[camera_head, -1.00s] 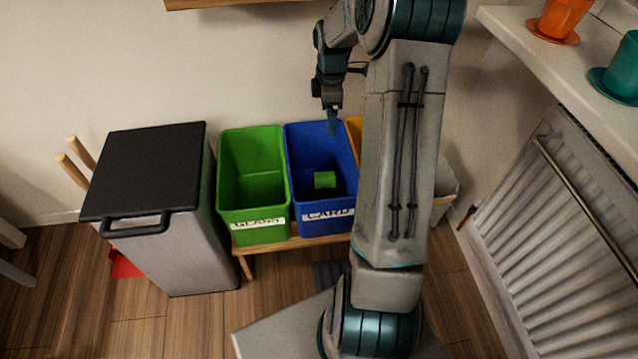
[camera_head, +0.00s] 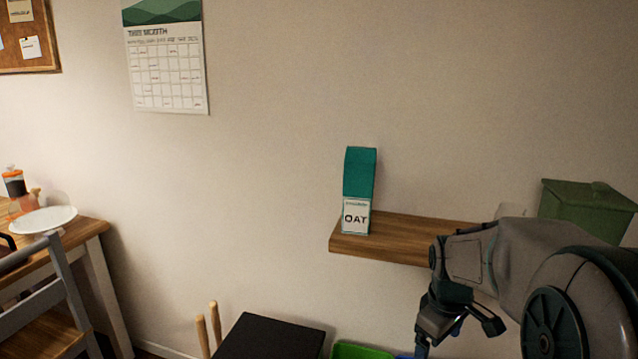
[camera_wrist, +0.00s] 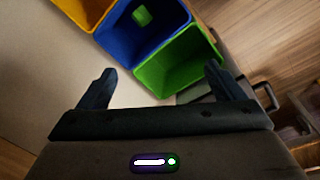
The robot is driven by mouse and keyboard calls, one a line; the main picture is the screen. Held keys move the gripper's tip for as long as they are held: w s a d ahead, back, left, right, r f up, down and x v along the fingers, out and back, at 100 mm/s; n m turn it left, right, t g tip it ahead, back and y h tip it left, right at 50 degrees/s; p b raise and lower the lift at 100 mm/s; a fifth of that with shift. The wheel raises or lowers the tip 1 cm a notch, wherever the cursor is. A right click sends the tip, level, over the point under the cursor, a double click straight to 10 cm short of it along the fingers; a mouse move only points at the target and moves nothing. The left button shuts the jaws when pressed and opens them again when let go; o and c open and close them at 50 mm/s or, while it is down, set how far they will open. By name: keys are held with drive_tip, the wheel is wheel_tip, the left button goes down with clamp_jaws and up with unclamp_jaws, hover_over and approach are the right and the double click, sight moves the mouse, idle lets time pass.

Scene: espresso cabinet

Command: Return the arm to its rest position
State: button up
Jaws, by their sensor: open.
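My gripper (camera_wrist: 158,95) shows in the wrist view with its two dark fingers spread wide apart and nothing between them. Past the fingers lie the blue bin (camera_wrist: 113,40), with a small green item (camera_wrist: 142,15) inside, and the green bin (camera_wrist: 180,62), which looks empty. In the head view my arm reaches in from the lower right, and my gripper (camera_head: 432,345) points down at the bottom edge, in front of the wall below the shelf. Its fingertips are partly cut off there.
A wooden shelf (camera_head: 395,240) holds a teal and white OAT carton (camera_head: 358,190) and a green container (camera_head: 585,208) near my arm. A black-lidded bin (camera_head: 270,338) stands below. A table (camera_head: 85,235) with a plate and a chair (camera_head: 45,325) are at left. A yellow bin (camera_wrist: 80,10) adjoins the blue one.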

drive_tip(key=s+a+r+m+t+p, duration=0.1)
drive_tip(key=s+a+r+m+p, duration=0.2)
drive_tip(key=s+r+p, duration=0.2)
drive_tip(key=s+a+r+m+p, duration=0.3)
drive_tip(key=s+r+p, duration=0.3)
drive_tip(key=s+r, duration=0.3)
drive_tip(key=shift+s+a+r+m+t+y+p, duration=0.3)
drive_tip(key=shift+r+m+t+y, duration=0.1)
drive_tip(key=shift+r+m, duration=0.4)
drive_tip(key=shift+s+f, duration=0.1)
drive_tip(key=shift+c, duration=0.2)
